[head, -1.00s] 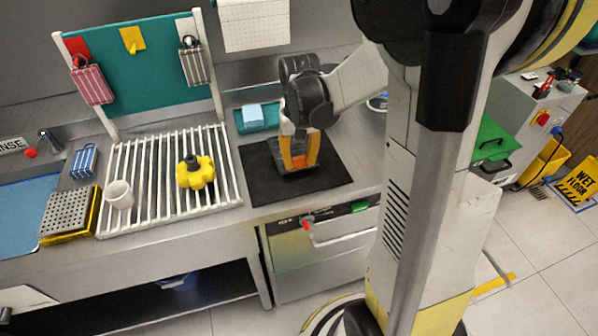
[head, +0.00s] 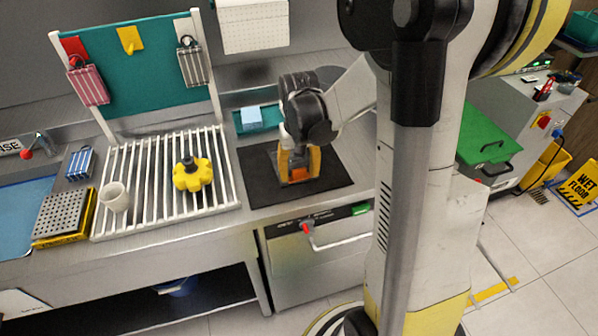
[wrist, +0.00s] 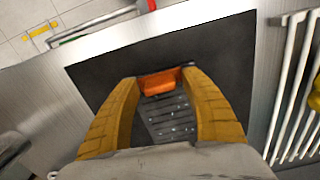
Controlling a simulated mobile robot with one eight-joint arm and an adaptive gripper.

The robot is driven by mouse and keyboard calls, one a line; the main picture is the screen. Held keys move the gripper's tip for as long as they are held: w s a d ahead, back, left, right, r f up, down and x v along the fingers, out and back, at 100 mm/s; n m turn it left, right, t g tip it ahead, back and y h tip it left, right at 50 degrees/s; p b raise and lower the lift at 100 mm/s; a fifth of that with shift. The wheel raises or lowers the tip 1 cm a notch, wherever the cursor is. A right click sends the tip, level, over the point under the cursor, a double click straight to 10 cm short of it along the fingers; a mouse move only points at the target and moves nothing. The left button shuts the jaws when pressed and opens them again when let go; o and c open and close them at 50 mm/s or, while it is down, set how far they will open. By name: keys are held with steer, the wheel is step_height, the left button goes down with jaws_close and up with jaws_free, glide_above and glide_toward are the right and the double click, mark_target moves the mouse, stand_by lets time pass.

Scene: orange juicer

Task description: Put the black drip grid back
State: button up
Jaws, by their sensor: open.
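A black slotted drip grid (wrist: 168,118) with an orange block (wrist: 160,82) at one end lies on a dark mat in the wrist view. My gripper (wrist: 161,77) is open, with one yellow finger on each side of the grid. In the head view my gripper (head: 299,178) points down over the dark mat (head: 262,186) on the steel counter. The grid is mostly hidden behind my fingers there. I cannot tell whether the fingers touch it.
A perforated grey tray (head: 62,215) sits at far left. A teal tray (head: 242,123) with a blue cloth lies behind the mat.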

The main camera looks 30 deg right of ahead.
step_height(320, 180, up, 12)
steer(key=p, duration=0.5)
steer(key=s+a+r+n+t, duration=0.2)
steer(key=s+a+r+t, duration=0.1)
steer(key=s+a, duration=0.2)
steer(key=s+a+r+n+t, duration=0.2)
steer(key=s+a+r+t, duration=0.1)
steer(key=a, duration=0.5)
steer(key=s+t, duration=0.1)
steer(key=s, duration=0.1)
steer(key=shift+s+a+r, duration=0.2)
steer(key=shift+s+r, duration=0.1)
steer(key=shift+s, duration=0.05)
